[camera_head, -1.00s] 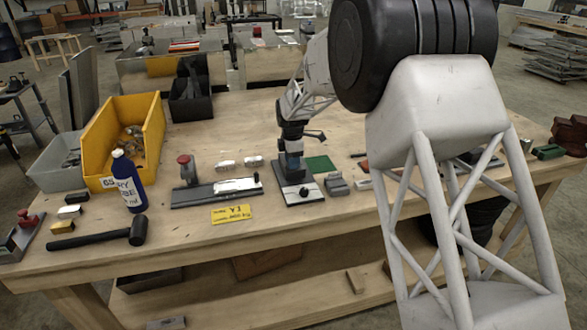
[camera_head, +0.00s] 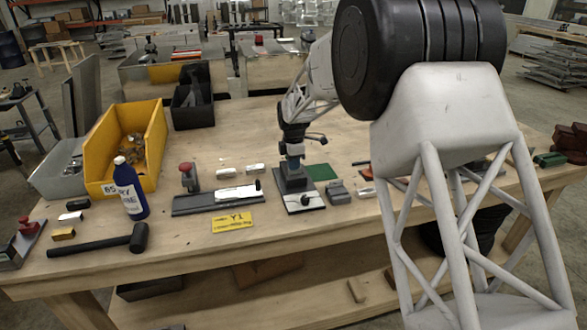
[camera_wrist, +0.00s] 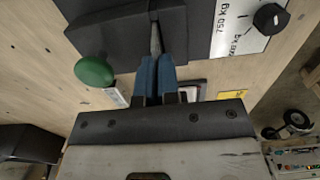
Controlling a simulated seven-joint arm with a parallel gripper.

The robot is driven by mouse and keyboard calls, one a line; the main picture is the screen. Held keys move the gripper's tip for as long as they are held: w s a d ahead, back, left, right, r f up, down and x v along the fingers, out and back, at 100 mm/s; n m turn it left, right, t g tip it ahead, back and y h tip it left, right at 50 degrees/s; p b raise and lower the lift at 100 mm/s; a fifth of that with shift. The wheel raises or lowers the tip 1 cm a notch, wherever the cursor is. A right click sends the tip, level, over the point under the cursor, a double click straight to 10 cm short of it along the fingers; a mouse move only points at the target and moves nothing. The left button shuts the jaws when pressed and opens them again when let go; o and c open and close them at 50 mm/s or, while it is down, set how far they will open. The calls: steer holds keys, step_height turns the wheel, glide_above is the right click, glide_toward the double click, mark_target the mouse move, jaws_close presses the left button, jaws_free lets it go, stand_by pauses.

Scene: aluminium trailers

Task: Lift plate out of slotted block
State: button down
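The slotted block (camera_head: 291,182) is dark grey and stands on a base plate on the wooden bench. It fills the top of the wrist view (camera_wrist: 105,40). A thin dark plate (camera_wrist: 155,38) stands on edge in its slot. Its lower part is hidden in the block. My gripper (camera_head: 293,160) points down right above the block. In the wrist view its blue fingertips (camera_wrist: 157,68) lie close on both sides of the plate's near end and look shut on it. The plate is still in the slot.
A white label plate with a black knob (camera_head: 307,199) lies in front of the block. A dark rail (camera_head: 216,201), yellow sign (camera_head: 232,222), blue bottle (camera_head: 130,190) and hammer (camera_head: 100,242) are to the left.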

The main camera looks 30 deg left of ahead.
step_height(320, 180, up, 8)
steer(key=shift+r, duration=0.1)
stand_by(0.4)
steer(key=shift+d, duration=0.15)
stand_by(0.4)
